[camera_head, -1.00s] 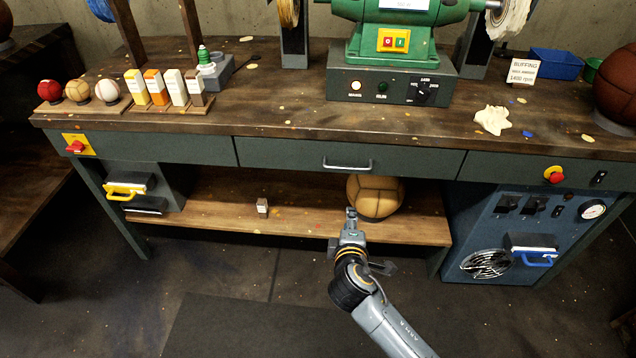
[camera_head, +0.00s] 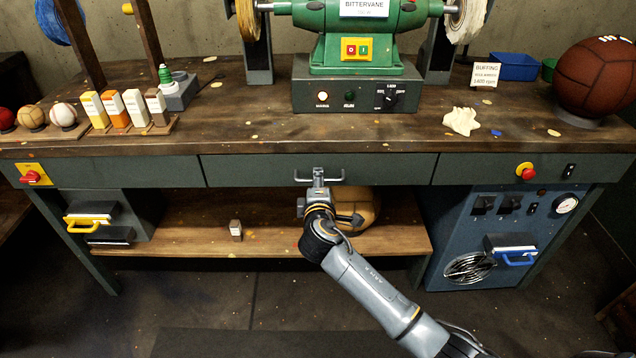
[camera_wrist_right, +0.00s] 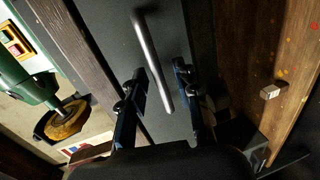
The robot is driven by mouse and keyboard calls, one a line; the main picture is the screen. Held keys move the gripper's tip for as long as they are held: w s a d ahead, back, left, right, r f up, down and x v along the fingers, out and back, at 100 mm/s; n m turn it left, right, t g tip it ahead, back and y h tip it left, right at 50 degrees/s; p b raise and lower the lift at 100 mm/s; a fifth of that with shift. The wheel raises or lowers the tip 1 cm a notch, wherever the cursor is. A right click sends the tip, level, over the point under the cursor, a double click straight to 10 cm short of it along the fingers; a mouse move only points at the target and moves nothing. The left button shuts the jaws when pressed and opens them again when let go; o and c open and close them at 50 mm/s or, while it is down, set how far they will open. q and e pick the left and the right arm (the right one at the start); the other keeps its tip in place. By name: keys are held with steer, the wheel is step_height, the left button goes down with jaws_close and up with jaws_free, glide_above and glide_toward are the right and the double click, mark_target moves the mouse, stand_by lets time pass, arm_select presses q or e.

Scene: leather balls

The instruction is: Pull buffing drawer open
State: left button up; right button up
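The buffing drawer (camera_head: 245,172) is the grey-green middle drawer under the bench top; its front looks flush with the panels on either side. Its metal bar handle (camera_head: 333,180) is at the middle of the front. My right gripper (camera_head: 318,175) reaches up to the handle from below. In the right wrist view, my right gripper (camera_wrist_right: 158,76) is open, with one dark finger on each side of the bar handle (camera_wrist_right: 152,58); I cannot tell whether either finger touches it. My left gripper is not in view.
The bench top (camera_head: 240,125) carries a green buffing machine (camera_head: 355,45) and a buffing sign (camera_head: 484,75). A tan ball (camera_head: 362,212) sits on the lower shelf (camera_head: 190,235) behind my right arm. A blue cabinet (camera_head: 495,235) stands at right.

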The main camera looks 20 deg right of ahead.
steer(key=shift+w+d+f, duration=0.1)
steer(key=shift+w+d, duration=0.05)
steer(key=shift+w, duration=0.4)
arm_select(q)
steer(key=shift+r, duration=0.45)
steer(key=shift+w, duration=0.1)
arm_select(e)
jaws_close()
